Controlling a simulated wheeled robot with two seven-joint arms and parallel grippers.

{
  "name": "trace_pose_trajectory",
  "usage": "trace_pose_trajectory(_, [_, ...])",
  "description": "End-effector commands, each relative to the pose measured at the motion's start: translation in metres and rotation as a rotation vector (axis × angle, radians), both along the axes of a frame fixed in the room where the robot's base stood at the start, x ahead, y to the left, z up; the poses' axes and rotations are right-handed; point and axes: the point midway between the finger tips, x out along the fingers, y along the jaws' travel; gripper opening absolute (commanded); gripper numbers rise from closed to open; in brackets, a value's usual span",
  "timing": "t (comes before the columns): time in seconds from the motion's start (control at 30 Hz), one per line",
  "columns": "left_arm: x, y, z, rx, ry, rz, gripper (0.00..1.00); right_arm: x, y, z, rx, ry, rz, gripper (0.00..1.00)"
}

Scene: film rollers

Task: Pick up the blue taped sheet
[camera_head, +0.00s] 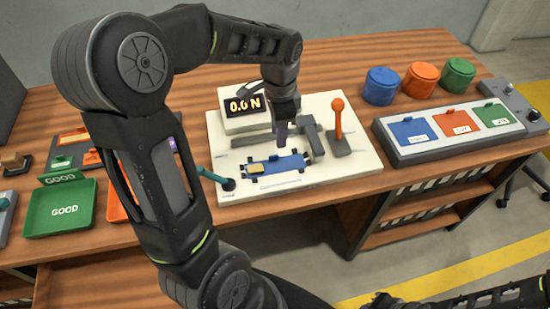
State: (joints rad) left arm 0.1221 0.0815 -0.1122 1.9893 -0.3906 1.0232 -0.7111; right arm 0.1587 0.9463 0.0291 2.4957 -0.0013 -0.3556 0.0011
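A blue piece (287,163) with a yellow patch (256,169) lies flat on the white test board, between small dark clips. Another flat blue sheet (408,131) with a white label lies in the grey rack at the right; I cannot tell for certain which one is the taped sheet. My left gripper (282,139) points down just above and behind the blue piece on the board. Its fingers are small and dark, and their gap does not show clearly. My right gripper is not in view; only dark arm parts show at the bottom right.
The white board (365,168) carries a force display (243,105) reading 0.0 N, an orange-knobbed lever (338,120) and a teal handle (213,176). Blue, orange and green round containers stand at the back right. A green GOOD tray (59,225) stands at the left.

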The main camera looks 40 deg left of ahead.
Motion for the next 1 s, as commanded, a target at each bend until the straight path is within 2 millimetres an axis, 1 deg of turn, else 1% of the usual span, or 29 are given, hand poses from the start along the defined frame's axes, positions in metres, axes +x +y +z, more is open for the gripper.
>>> trace_pose_trajectory(0.17, [0.0,0.0,-0.004,0.0,0.001,0.0,0.32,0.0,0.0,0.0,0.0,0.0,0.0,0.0])
trace_pose_trajectory(0.3, [0.0,0.0,-0.019,0.0,0.003,0.0,0.32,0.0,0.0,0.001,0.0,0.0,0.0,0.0])
trace_pose_trajectory(0.4, [0.0,0.0,-0.026,0.001,0.001,0.0,0.32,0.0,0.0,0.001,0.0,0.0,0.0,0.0])
trace_pose_trajectory(0.67, [0.0,0.0,-0.026,0.001,-0.001,0.0,0.32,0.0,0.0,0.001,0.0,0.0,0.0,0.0])
trace_pose_trajectory(0.77, [0.0,0.0,-0.03,0.0,0.001,0.0,0.32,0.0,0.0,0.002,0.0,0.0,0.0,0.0])
trace_pose_trajectory(0.87, [-0.001,0.001,-0.041,0.0,0.004,0.0,0.32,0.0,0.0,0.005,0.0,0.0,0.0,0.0])
trace_pose_trajectory(1.0, [-0.002,0.001,-0.063,-0.001,0.005,0.001,0.32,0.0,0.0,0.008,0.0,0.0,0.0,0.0])
